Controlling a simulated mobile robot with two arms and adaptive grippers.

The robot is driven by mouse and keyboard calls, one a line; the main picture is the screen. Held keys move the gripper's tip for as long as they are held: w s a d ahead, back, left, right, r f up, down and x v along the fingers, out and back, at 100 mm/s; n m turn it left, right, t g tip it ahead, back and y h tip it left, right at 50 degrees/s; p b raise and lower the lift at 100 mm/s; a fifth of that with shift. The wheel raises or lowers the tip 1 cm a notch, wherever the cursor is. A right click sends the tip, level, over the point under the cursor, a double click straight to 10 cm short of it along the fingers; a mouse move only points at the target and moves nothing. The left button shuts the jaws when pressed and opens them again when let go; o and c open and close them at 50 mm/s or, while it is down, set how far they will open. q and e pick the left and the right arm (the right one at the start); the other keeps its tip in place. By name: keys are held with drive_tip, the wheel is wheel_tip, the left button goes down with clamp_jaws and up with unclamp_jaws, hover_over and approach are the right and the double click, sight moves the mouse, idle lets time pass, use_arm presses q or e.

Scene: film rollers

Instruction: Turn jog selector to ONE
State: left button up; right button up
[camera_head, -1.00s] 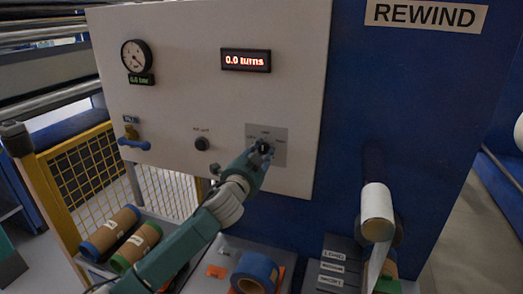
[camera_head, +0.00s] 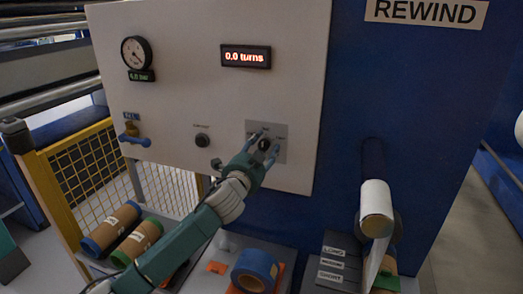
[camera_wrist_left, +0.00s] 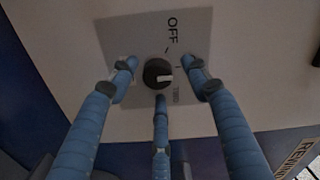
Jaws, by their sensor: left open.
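The jog selector (camera_head: 264,145) is a round black knob on a grey plate (camera_head: 281,152) at the lower right of the white panel. My left gripper (camera_head: 264,146) is open in front of the plate. Its blue fingers (camera_wrist_left: 160,85) spread around the knob, with visible gaps to it. I do not see my right gripper.
The panel also carries a gauge (camera_head: 136,53), a display reading 0.0 turns (camera_head: 246,57), another black knob (camera_head: 202,140) and a blue-handled valve (camera_head: 134,141). Below are film rolls (camera_head: 111,228), a blue roll (camera_head: 255,270) and a white roll on a spindle (camera_head: 376,208).

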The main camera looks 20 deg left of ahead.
use_arm(q)
drive_tip(key=s, duration=1.2)
drive_tip(key=shift+a, duration=0.2)
